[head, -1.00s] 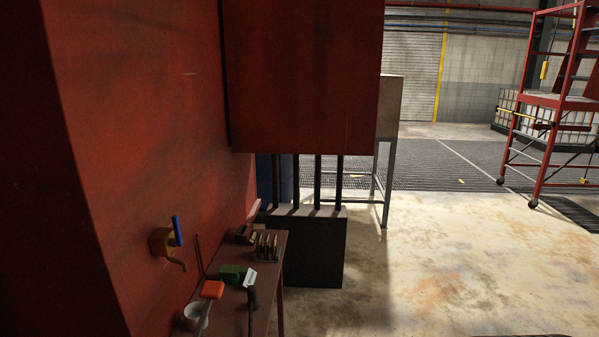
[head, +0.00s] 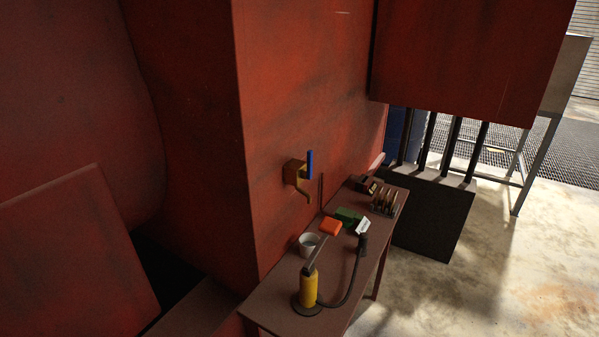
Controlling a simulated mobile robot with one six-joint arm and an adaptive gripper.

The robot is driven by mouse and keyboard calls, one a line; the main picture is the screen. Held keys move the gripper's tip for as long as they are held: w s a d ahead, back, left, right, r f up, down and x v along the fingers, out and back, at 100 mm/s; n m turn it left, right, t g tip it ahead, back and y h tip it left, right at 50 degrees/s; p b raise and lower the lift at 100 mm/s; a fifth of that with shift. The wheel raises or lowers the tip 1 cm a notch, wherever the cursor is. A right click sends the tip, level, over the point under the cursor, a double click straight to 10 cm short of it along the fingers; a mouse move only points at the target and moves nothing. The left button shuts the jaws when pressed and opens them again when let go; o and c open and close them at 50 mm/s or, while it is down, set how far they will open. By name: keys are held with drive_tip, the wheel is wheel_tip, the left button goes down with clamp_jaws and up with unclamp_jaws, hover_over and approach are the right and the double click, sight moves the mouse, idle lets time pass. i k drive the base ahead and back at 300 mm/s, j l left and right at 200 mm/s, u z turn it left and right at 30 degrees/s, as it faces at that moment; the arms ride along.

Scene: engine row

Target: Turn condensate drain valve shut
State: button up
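The drain valve (head: 298,174) sticks out of the red machine wall in the middle of the head view. It has a brass-coloured body with a spout curving downward. Its blue lever (head: 310,164) stands upright, pointing up. My gripper is not in view, and nothing touches the valve.
A narrow brown bench (head: 268,302) stands below the valve along the wall. On it are a yellow cylindrical tool (head: 309,287) with a black hose, a white cup (head: 308,243), an orange item (head: 330,227) and a green box (head: 348,215). Open floor (head: 480,270) lies to the right.

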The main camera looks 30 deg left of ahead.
sight(305, 175)
drive_tip(key=i+j+u, duration=0.1)
drive_tip(key=i+j, duration=0.75)
drive_tip(key=j, duration=0.1)
